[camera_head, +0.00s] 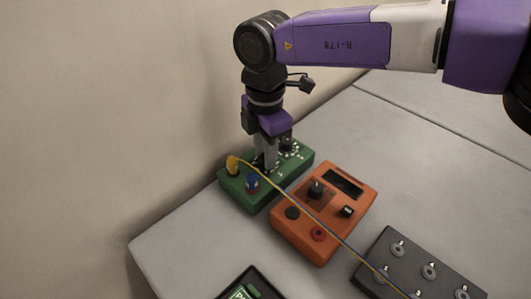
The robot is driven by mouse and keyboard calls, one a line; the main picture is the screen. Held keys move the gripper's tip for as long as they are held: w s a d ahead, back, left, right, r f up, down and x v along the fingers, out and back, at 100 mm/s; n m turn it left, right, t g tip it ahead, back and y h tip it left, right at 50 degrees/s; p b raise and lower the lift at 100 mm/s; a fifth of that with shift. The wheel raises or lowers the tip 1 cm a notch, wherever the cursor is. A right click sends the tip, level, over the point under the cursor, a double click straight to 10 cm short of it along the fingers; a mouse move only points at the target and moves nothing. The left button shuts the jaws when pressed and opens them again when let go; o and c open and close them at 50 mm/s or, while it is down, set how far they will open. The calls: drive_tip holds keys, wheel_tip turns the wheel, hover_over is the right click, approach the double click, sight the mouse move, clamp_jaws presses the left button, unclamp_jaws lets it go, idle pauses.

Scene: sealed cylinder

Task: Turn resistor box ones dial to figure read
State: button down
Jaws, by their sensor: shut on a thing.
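The green resistor box (241,196) sits near the wall on the grey table. It has dials with white marks around them; one black dial (287,144) shows at its far right. My gripper (263,164) points down over the middle of the box and is shut on a dial there. The fingers hide most of that dial, and its setting cannot be read. A yellow plug (232,164) and a blue post (252,183) stand on the near left end of the box.
An orange meter (330,224) with a dark screen stands just right of the box. A yellow-blue cable (300,204) runs across it to a dark panel (386,253) with several metal posts. A black-framed item (236,289) lies at the front edge. The table (430,170) is clear at right.

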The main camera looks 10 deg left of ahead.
drive_tip(key=m+b, duration=0.1)
drive_tip(key=m, duration=0.5)
drive_tip(key=shift+w+m, duration=0.1)
drive_tip(key=shift+m, duration=0.3)
drive_tip(key=shift+r, duration=0.1)
idle(0.3)
drive_tip(key=c, duration=1.2)
unclamp_jaws()
drive_tip(key=shift+o, duration=0.2)
drive_tip(key=shift+r+b, duration=0.45)
drive_tip(key=shift+r, duration=3.4)
